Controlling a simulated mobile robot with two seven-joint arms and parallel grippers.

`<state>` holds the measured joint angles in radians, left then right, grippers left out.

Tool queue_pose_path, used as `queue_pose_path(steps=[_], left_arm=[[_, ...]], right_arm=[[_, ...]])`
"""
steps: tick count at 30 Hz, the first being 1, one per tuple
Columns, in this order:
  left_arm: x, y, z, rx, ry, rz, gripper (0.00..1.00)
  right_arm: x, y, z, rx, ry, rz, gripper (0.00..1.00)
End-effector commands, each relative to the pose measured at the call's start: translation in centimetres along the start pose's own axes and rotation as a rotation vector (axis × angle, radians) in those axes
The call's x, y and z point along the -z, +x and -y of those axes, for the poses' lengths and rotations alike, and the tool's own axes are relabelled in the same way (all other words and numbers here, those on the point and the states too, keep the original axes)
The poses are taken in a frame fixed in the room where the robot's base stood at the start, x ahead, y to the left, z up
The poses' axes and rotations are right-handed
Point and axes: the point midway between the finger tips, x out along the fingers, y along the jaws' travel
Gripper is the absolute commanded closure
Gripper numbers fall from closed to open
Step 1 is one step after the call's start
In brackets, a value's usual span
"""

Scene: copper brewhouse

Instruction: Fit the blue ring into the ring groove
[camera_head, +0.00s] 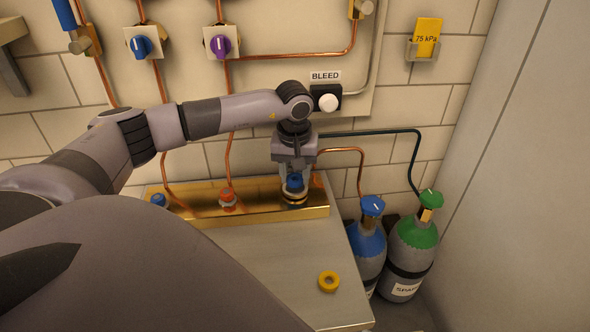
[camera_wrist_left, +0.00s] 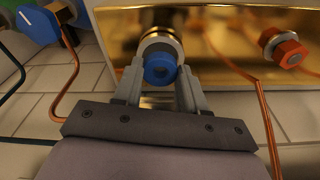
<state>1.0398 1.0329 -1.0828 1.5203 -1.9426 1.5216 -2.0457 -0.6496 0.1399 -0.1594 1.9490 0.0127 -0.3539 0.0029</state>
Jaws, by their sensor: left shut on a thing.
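The blue ring (camera_head: 295,181) is between the fingers of my left gripper (camera_head: 295,184), which is shut on it. In the left wrist view the blue ring (camera_wrist_left: 160,68) sits between the two fingertips (camera_wrist_left: 160,85). A round metal fitting (camera_head: 295,198) on the brass block is directly below the ring; it shows as a pale metal collar (camera_wrist_left: 159,42) behind the ring in the wrist view. The ring groove itself is hidden by the ring and fingers. I cannot tell whether ring and fitting touch. My right gripper is out of view.
The brass block (camera_head: 252,212) also carries an orange fitting (camera_head: 228,198) and a blue one (camera_head: 158,200). A yellow ring (camera_head: 329,282) lies on the grey bench top (camera_head: 275,270). Blue (camera_head: 366,250) and green gas cylinders (camera_head: 414,246) stand at right. Copper pipes run up the wall.

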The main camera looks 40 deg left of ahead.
Motion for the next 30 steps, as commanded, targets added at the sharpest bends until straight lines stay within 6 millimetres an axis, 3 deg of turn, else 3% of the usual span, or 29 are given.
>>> queue_pose_path(steps=[30], left_arm=[[-0.2, 1.9, 0.0, 0.0, 0.0, 0.0, 0.87]], right_arm=[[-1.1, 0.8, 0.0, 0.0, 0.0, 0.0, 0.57]])
